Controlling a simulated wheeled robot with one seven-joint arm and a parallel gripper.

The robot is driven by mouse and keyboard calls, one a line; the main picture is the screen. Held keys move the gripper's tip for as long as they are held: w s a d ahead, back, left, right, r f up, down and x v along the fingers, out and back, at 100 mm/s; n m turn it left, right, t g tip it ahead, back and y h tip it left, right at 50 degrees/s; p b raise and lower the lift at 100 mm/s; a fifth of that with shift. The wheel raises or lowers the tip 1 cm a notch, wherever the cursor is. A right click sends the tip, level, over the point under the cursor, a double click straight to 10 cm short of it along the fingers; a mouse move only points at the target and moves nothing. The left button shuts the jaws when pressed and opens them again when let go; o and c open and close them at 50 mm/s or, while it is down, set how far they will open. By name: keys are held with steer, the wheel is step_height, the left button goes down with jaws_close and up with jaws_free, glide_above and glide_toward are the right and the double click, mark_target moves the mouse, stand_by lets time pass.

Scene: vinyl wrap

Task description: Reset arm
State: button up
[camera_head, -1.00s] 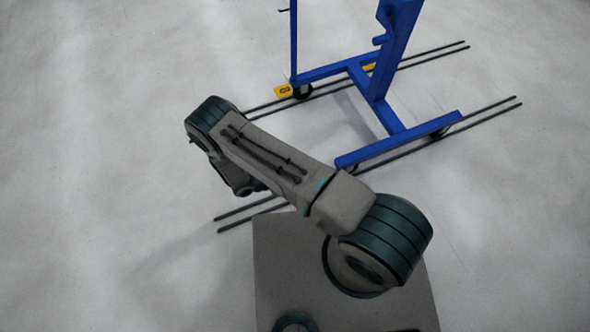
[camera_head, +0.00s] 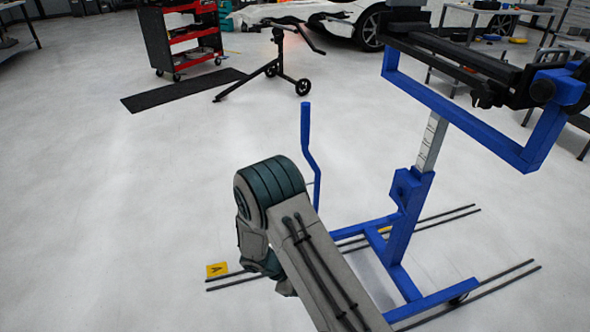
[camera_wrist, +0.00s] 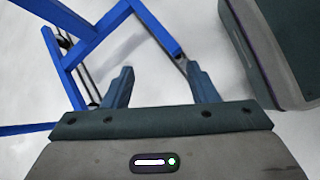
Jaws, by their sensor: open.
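My gripper (camera_wrist: 161,88) shows in the wrist view with its two fingers well apart and nothing between them. In the head view my arm is folded, with its elbow at the lower middle; the gripper itself is hidden there. The blue wheeled stand (camera_head: 398,215) rises just right of my arm, and its base frame also shows in the wrist view (camera_wrist: 95,40), beyond the fingers. I cannot tell how far the fingers are from the stand.
Dark floor rails (camera_head: 440,222) run under the stand, with a yellow marker (camera_head: 217,269) at their left end. A black stand (camera_head: 277,65), a black mat (camera_head: 182,90), a red tool cart (camera_head: 190,35) and a car (camera_head: 335,20) are farther back. The left floor is clear.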

steer(key=s+d+r+m+y+p, duration=0.1)
steer(key=d+r+m+y+p, duration=0.15)
steer(key=r, duration=0.85)
steer(key=s+d+r+m+y+p, duration=0.1)
steer(key=d+r+m+p, duration=0.2)
steer(key=r, duration=0.7)
steer(key=s+d+r+m+y+p, duration=0.15)
steer(key=r+p, duration=0.25)
steer(key=r, duration=0.7)
steer(key=s+d+r+m+t+y+p, duration=0.1)
steer(key=s+r+p, duration=0.4)
steer(key=r, duration=0.7)
steer(key=s+d+r+m+t+y+p, duration=0.1)
steer(key=s+r+m+p, duration=0.5)
steer(key=r, duration=0.6)
steer(key=shift+s+d+t+y, duration=0.4)
steer(key=shift+s+d+y, duration=0.35)
steer(key=shift+s+y, duration=0.3)
steer(key=shift+w, duration=0.1)
